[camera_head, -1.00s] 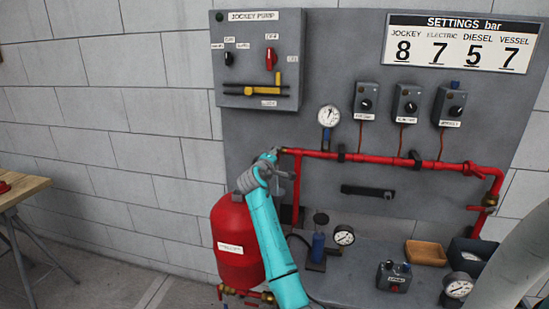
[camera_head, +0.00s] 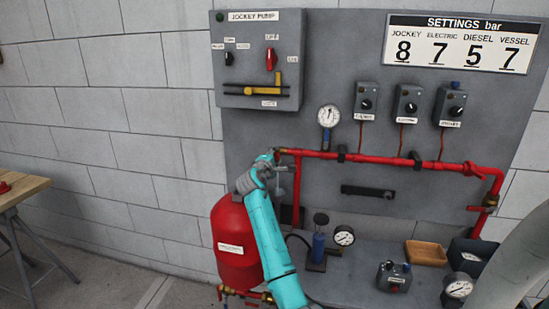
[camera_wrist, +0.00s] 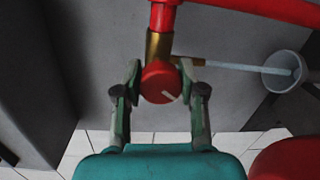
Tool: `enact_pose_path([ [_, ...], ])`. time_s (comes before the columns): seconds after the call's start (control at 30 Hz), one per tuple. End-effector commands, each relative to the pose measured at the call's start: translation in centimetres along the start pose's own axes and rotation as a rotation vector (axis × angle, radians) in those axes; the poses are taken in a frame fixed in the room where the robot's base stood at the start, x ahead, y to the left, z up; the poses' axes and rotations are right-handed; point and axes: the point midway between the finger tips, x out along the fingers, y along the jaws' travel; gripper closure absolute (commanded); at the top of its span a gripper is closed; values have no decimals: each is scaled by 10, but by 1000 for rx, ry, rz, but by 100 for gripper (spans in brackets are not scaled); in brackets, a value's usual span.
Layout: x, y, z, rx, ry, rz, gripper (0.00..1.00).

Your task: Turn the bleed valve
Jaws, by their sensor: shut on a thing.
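The bleed valve shows in the wrist view as a round red knob (camera_wrist: 158,84) with a white line across it. It sits on a brass body (camera_wrist: 157,46) under a red pipe. My gripper (camera_wrist: 160,76) is shut on the red knob, with one finger on each side. A pale blue streak (camera_wrist: 242,69), either water or a clear tube, runs from the brass side outlet to a pale bucket (camera_wrist: 287,72). In the head view my teal arm hides the knob and most of the gripper.
A red vessel (camera_head: 234,245) stands beside my arm. A red pipe (camera_head: 380,159) crosses the grey panel (camera_head: 290,120) to the right. Gauges, a wooden tray (camera_head: 426,252) and a dark bin (camera_head: 468,256) are at the right.

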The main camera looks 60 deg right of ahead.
Motion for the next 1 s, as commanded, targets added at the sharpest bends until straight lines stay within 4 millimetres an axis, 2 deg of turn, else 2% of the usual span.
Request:
enact_pose_path([
  [0.13, -2, 3, -4, 4, 8, 6, 95],
  [0.17, -2, 3, -4, 4, 8, 6, 53],
  [0.23, -2, 3, -3, 3, 7, 5, 35],
  [0.53, -1, 1, -1, 2, 3, 2, 34],
  [0.67, -8, 0, -2, 3, 3, 1, 34],
  [0.77, -22, 1, -2, 4, 4, 3, 34],
  [1.0, -69, 1, -3, 3, 6, 3, 34],
])
